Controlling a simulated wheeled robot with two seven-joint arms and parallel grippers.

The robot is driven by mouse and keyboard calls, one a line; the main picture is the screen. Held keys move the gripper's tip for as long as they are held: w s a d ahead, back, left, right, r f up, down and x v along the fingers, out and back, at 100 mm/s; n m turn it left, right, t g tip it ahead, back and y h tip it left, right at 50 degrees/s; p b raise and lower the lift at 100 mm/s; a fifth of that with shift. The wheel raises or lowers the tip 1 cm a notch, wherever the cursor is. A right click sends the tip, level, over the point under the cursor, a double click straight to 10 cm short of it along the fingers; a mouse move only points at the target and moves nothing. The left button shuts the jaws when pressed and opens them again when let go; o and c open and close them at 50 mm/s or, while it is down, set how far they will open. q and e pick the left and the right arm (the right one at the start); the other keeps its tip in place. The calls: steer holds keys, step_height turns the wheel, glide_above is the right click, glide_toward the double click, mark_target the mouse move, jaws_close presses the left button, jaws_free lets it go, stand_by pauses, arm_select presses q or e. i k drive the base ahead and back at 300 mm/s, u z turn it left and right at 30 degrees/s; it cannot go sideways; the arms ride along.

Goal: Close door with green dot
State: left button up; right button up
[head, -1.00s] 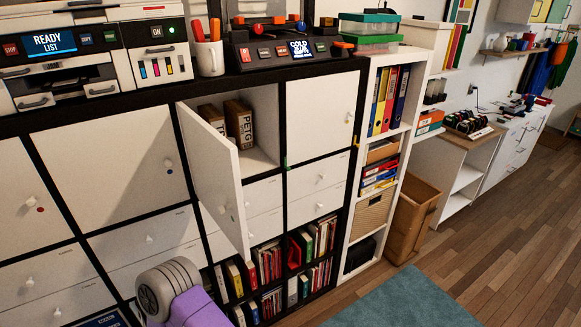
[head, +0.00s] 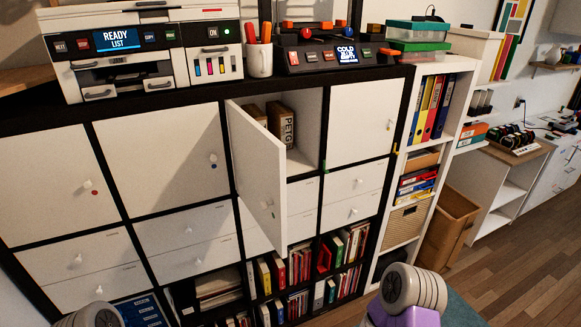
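The door with the green dot (head: 254,165) is a white cabinet door that stands open, swung outward from the black-framed shelf (head: 217,128). Its knob (head: 269,204) is on the outer face near the free edge, with a small green mark below it. The compartment behind the door (head: 306,135) is partly visible and holds brown boxes (head: 281,123). Neither gripper is in view. Only rounded grey and purple parts of my arms show at the bottom edge.
Shut doors with a red dot (head: 40,175), a blue dot (head: 155,165) and an orange mark (head: 365,120) surround it. Drawers and book compartments lie below. A printer (head: 140,50) and a control console (head: 325,50) stand on top. Wooden floor (head: 500,245) is clear at right.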

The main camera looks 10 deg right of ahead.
mark_target(259, 158)
steer(key=i, duration=1)
steer(key=z, duration=1)
steer(key=k, duration=1.15)
steer(key=u, duration=1.35)
